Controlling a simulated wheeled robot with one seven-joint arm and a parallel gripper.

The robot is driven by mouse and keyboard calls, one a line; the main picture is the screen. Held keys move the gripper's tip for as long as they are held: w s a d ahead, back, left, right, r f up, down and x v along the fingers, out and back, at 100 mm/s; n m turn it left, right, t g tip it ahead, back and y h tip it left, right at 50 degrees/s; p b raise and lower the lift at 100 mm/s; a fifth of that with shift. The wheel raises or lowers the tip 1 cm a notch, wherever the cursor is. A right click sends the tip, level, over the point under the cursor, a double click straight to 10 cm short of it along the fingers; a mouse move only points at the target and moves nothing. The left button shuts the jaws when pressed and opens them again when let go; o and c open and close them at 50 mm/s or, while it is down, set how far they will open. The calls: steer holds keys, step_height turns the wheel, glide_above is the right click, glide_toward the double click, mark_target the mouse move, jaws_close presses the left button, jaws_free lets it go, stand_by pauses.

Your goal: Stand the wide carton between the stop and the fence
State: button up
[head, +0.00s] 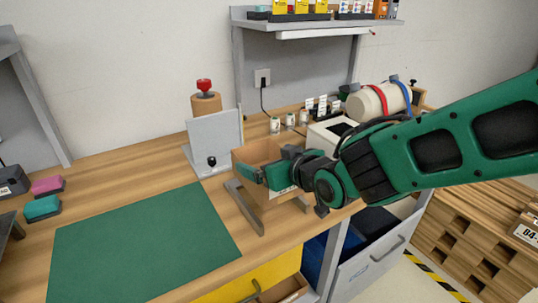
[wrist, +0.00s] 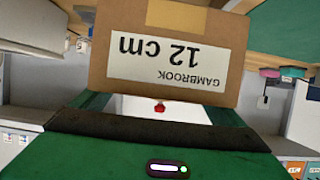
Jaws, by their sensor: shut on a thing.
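The brown carton (head: 258,153) is held by my gripper (head: 268,176) at the right part of the workbench. In the wrist view the carton (wrist: 112,25) fills the upper middle, with a white label reading "GAMBROOK 12 cm" upside down. A grey upright plate (head: 216,138) with a black knob stands just left of and behind the carton. A low grey metal bar (head: 243,208) lies in front-left of it. I cannot tell which of these is the stop and which the fence. My arm hides the carton's right side. Whether its bottom touches the bench is unclear.
A green mat (head: 140,245) covers the front left bench. A wooden cylinder with a red knob (head: 205,87) stands behind the plate. Small white jars (head: 282,121) and a white tank (head: 378,102) stand behind and right. Pink (head: 47,185) and teal (head: 42,208) blocks lie far left.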

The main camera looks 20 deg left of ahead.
steer(key=shift+d+f, duration=0.1)
steer(key=shift+f, duration=3.3)
steer(key=shift+f, duration=0.35)
steer(key=o, duration=0.8)
steer(key=shift+s, duration=0.1)
